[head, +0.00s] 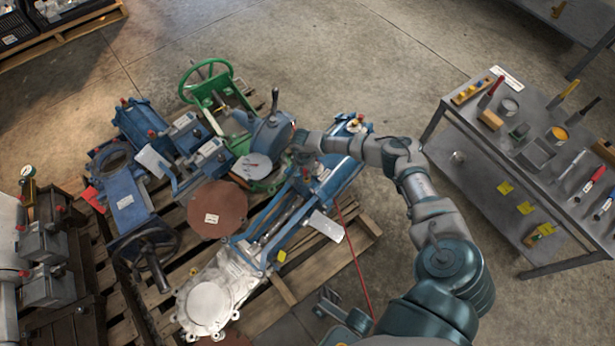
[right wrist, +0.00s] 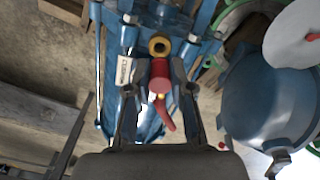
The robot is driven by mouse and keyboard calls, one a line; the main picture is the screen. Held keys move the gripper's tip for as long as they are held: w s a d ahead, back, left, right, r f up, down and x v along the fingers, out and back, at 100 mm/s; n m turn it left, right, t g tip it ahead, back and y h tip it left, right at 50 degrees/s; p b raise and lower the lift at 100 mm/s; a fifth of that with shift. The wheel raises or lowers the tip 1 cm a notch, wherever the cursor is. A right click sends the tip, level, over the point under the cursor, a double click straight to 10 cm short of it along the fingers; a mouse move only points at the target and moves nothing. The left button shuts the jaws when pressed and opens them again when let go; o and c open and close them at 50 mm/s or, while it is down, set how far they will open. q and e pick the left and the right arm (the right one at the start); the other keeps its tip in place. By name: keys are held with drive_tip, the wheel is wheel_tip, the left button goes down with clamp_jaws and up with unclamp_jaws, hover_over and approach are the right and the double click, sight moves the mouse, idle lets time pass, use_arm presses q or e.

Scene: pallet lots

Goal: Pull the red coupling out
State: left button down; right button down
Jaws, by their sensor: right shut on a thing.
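The red coupling (right wrist: 160,76) shows in the right wrist view, with a brass ring at its far end and a red lever on its near side. My right gripper (right wrist: 159,88) has one finger on each side of it and is shut on it. The coupling sits at the end of a blue cylinder unit (right wrist: 147,18) with steel rods. In the head view my right gripper (head: 304,154) is over the blue units on the pallet, and the coupling is hidden or too small to tell there.
A wooden pallet (head: 285,288) holds blue valves, a green handwheel (head: 206,72), a brown disc (head: 217,209) and a pale metal housing (head: 208,303). A blue motor (right wrist: 262,100) is close right of the gripper. A grey tool table (head: 480,125) stands right, with clear floor above the pallet.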

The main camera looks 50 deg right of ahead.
drive_tip(key=shift+a+r+p, duration=0.1)
drive_tip(key=shift+r+p, duration=0.35)
drive_tip(key=shift+r, duration=0.45)
